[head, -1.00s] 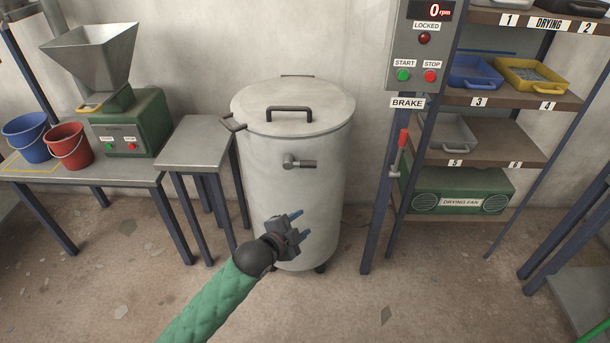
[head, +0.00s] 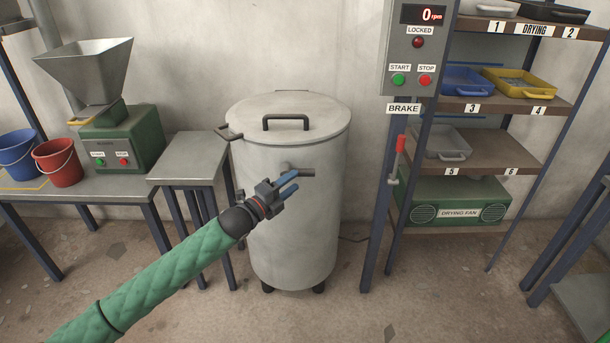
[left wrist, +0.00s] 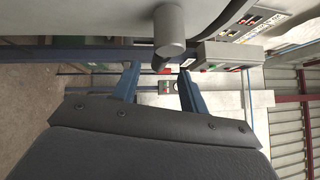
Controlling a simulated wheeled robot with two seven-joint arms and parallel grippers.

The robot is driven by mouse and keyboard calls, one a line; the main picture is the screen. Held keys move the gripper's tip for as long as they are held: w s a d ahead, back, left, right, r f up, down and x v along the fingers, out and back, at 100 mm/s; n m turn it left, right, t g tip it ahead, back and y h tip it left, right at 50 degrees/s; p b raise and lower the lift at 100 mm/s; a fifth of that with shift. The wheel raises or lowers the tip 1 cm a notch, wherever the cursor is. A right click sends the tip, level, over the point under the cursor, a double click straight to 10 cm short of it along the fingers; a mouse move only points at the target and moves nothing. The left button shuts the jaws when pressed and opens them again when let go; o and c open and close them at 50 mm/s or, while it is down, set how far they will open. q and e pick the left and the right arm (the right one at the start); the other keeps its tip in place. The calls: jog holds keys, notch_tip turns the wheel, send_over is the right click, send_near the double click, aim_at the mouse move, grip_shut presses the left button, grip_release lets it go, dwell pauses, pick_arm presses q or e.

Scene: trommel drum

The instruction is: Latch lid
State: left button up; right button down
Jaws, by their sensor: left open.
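The grey drum (head: 293,235) stands upright against the wall with its round lid (head: 320,117) on top, and the lid lies flat on the rim. A black handle (head: 286,123) arches over the lid. A latch (head: 300,171) with a dark lever pointing right sits on the drum's front, below the lid. My left gripper (head: 286,186) is open and empty, just in front of and slightly below the latch. In the left wrist view the latch's rounded grey end (left wrist: 169,32) shows just beyond and between the open blue fingers (left wrist: 158,85). My right gripper is not in view.
A control box (head: 418,48) reading 0 rpm and a red-handled brake lever (head: 400,150) are right of the drum. A shelf rack (head: 505,105) stands farther right. A small table (head: 190,150) is close on the left. The floor in front is clear.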

aim_at(305, 171)
pick_arm(q)
jog(key=shift+x, duration=3.05)
jog(key=shift+c, duration=0.4)
grip_shut()
